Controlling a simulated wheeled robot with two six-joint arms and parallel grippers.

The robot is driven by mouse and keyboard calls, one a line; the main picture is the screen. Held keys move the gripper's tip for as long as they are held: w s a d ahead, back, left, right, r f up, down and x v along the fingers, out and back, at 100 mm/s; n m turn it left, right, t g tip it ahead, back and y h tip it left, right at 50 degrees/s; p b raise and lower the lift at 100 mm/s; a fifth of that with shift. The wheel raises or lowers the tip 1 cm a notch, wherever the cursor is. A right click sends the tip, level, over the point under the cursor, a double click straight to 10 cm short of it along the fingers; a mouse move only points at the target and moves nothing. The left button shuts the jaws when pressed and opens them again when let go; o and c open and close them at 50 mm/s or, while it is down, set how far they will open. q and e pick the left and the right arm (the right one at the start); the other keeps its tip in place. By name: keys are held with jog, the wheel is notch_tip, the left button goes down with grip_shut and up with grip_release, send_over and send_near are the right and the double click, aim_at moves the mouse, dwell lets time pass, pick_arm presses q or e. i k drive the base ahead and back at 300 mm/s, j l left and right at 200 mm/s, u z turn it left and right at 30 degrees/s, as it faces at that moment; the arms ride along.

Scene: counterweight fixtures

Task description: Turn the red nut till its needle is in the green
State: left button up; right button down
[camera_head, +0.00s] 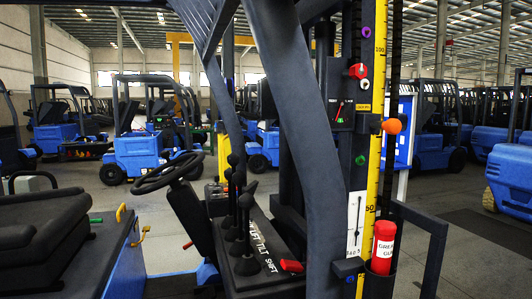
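A red nut-like knob (358,71) with a pale centre sits high on the dark upright post, right of the image centre. Just left of it is a small dark gauge panel (340,100) with a thin red needle (340,108) that leans slightly right of vertical. A white plate with a scale (355,225) is lower on the same post. Neither of my grippers is in view.
A yellow measuring strip (376,90) runs up the post. An orange ball knob (392,126) sticks out beside it. A red cylinder (383,248) stands low in a holder. A thick dark curved beam (315,130), black levers (245,230) and a steering wheel (165,172) are to the left.

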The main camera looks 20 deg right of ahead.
aim_at(358, 71)
jog(key=z, duration=1.1)
